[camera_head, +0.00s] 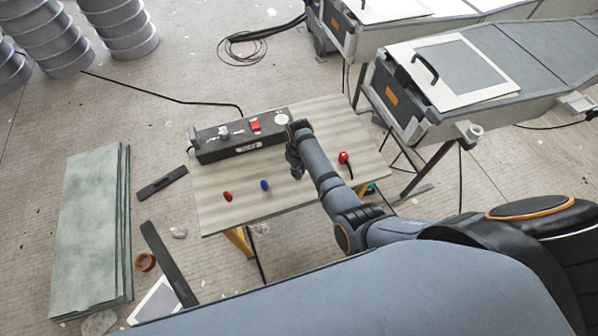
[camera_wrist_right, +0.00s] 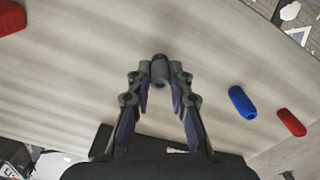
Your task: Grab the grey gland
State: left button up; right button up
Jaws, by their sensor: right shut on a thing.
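The grey gland (camera_wrist_right: 160,72) is a small dark grey cylinder in the right wrist view, between the fingertips. My right gripper (camera_wrist_right: 160,82) is shut on it, one finger on each side. In the head view my right gripper (camera_head: 296,170) is over the middle of the table (camera_head: 215,212), and I cannot make out the gland apart from it there. The wrist view does not show clearly whether the gland touches the table. My left gripper is not in view.
A blue gland (camera_head: 265,184) and a red one (camera_head: 227,196) lie left of the gripper. A red-topped piece (camera_head: 344,157) stands right. A black box (camera_head: 240,138) with a red switch lines the table's back. Grey-green sheets (camera_head: 90,230) lie on the floor left.

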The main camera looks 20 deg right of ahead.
jog(key=shift+r, duration=0.45)
jog(key=s+d+r, duration=0.5)
jog(key=s+r, duration=0.7)
jog(key=s, duration=0.1)
jog(key=shift+d, duration=0.15)
